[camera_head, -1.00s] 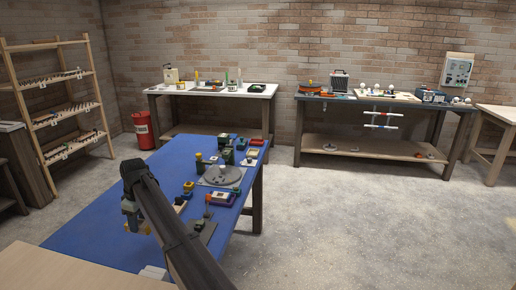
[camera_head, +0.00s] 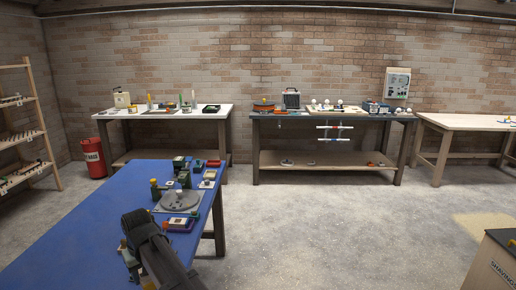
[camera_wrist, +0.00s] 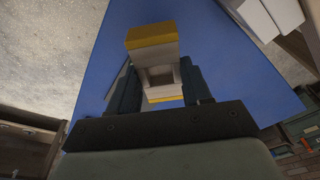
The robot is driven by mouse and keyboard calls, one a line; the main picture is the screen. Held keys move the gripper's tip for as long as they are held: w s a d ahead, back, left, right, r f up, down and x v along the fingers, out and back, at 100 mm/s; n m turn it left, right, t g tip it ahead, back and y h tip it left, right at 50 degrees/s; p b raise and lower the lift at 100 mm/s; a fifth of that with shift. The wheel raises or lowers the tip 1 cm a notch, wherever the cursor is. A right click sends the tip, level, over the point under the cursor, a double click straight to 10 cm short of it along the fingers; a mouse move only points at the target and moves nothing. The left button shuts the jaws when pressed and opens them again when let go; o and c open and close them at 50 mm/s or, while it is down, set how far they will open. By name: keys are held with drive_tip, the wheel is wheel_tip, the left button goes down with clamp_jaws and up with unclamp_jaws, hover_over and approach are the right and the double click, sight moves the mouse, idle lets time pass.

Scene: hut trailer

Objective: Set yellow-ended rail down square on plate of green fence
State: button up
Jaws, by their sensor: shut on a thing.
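My gripper (camera_wrist: 158,78) is shut on the yellow-ended rail (camera_wrist: 150,52), which is pale with a yellow band at each end in the wrist view. The dark fingers stand on either side of the rail, over blue table top. In the head view my gripper is mostly behind my dark arm at the lower left, and I cannot make out the rail there. Several small green blocks (camera_head: 181,165) stand at the far end of the blue table. I cannot tell which thing is the green fence or its plate.
The blue table (camera_head: 75,225) is bare on its left. Benches line the brick wall; a red bin (camera_head: 93,158) stands at left. Open floor lies right of the table.

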drive_tip(key=w+d+f+m, duration=0.1)
drive_tip(key=w+d+m, duration=0.1)
drive_tip(key=d, duration=1.5)
drive_tip(key=w+d+m+h, duration=0.1)
drive_tip(key=w+d+m, duration=0.2)
drive_tip(key=d, duration=1.5)
drive_tip(key=w+d+f+m, duration=0.1)
drive_tip(key=w+d+m, duration=0.2)
drive_tip(key=d, duration=1.5)
drive_tip(key=shift+f+m+t, duration=0.3)
drive_tip(key=shift+f+m, duration=0.05)
drive_tip(key=shift+m, duration=0.15)
drive_tip(key=shift+w+d, duration=0.1)
